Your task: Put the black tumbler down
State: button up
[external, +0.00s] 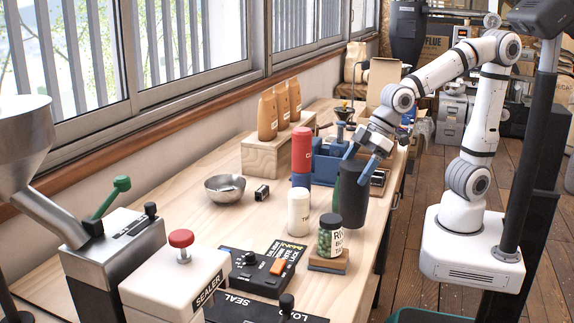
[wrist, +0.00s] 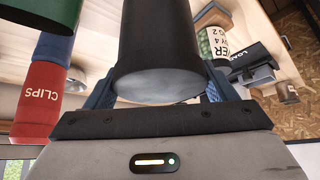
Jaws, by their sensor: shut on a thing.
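The black tumbler (external: 352,193) is upright in my gripper (external: 363,158), over the right part of the wooden bench. The blue fingers are shut on its upper part, one on either side. In the wrist view the dark tumbler (wrist: 158,35) fills the upper middle, with its grey round end facing the camera, between the fingers of my gripper (wrist: 158,92). I cannot tell whether its base touches the bench.
A jar of green beans (external: 331,240) on a wooden block and a white canister (external: 298,212) stand in front of the tumbler. A red canister (external: 302,149) on a blue one stands left.

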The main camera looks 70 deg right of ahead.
aim_at(354, 196)
jog(key=shift+f, duration=1.55)
jog(key=shift+f, duration=0.2)
jog(key=o, duration=1.5)
jog(key=shift+c, duration=0.2)
jog(key=shift+r, duration=0.1)
